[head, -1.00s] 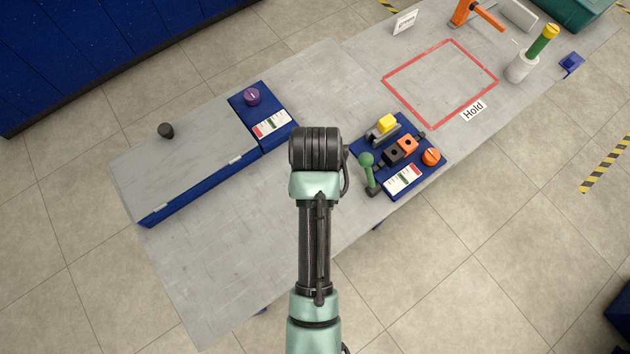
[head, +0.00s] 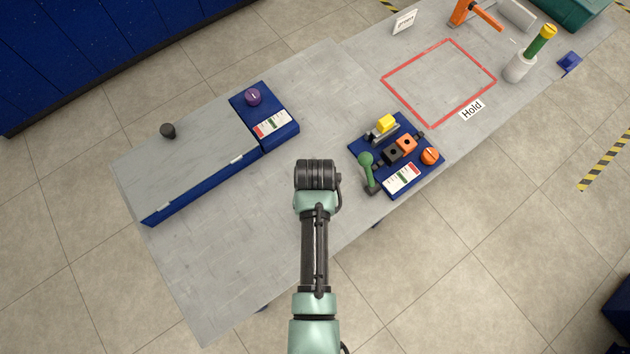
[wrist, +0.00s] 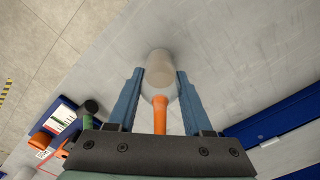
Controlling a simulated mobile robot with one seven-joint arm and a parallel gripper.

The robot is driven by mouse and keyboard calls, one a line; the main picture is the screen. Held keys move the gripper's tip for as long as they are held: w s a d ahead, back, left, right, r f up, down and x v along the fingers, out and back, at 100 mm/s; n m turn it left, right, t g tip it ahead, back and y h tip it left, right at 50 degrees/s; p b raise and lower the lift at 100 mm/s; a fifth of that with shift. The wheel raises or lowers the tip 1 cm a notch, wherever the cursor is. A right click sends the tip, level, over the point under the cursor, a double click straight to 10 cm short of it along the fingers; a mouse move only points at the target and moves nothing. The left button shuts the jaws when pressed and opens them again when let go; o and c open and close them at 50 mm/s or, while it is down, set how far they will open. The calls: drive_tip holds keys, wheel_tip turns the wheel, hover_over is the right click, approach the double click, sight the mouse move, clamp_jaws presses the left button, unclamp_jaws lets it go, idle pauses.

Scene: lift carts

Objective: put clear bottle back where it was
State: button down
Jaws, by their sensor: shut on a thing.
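The clear bottle (wrist: 158,65) shows in the wrist view as a pale, see-through body with a beige end and an orange part running back toward my palm. My gripper (wrist: 160,76) has its two blue fingers shut on it, one on each side. The grey tabletop lies behind the bottle; I cannot tell whether the bottle touches it. In the head view my own arm hides the gripper and bottle. The red-outlined square marked Hold (head: 411,110) is empty.
A blue fixture board with a green-knobbed lever (head: 367,170) lies right of my arm. A long blue-edged grey panel (head: 190,180) with a purple-knobbed blue block (head: 280,135) lies left. A white cup (head: 519,68) with a green, yellow-topped piece stands far right. The table's front left is bare.

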drive_tip(key=shift+c, duration=1.6)
unclamp_jaws()
drive_tip(key=shift+f, duration=0.15)
